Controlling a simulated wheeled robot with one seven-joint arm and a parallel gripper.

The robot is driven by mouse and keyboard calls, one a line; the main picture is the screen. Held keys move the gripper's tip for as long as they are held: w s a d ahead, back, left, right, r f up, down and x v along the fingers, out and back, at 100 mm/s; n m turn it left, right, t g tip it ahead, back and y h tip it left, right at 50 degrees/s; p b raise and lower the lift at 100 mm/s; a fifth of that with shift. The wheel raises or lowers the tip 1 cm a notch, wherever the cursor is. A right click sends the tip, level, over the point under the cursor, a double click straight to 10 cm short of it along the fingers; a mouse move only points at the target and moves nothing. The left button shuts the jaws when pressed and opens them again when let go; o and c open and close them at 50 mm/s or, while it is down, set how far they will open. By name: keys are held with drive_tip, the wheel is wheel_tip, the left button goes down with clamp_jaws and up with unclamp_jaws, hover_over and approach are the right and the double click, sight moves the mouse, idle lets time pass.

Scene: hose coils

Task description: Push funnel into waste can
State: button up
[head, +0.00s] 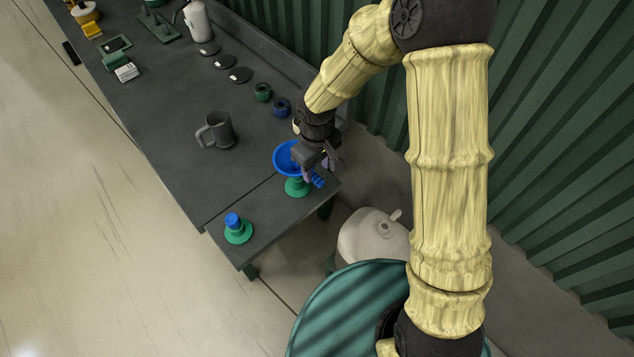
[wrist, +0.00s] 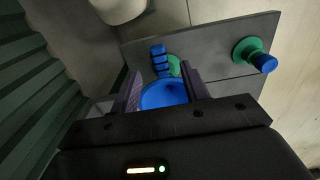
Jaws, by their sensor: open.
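The blue funnel (head: 287,158) is at the right end of the dark bench, its wide mouth partly hidden by my gripper (head: 320,168). A ribbed blue piece (head: 318,181), apparently its spout, shows beyond the gripper, beside a green round base (head: 297,187). In the wrist view, the funnel's blue bowl (wrist: 164,95) shows between the two fingers of my open gripper (wrist: 163,87); I cannot tell whether they touch it. A pale can (head: 370,236) with a small top opening, seemingly the waste can, stands beyond the bench end; its edge shows in the wrist view (wrist: 118,8).
A green base with a blue top (head: 237,229) stands at the bench's near corner. A grey mug (head: 217,130) stands mid-bench. Green (head: 263,92) and blue (head: 281,106) rings and several dark discs lie along the back. A green corrugated wall (head: 560,150) is close behind.

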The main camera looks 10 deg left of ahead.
sight(317, 184)
wheel_tip(317, 184, down, 8)
drive_tip(key=shift+f, duration=0.25)
drive_tip(key=shift+c, duration=0.4)
clamp_jaws()
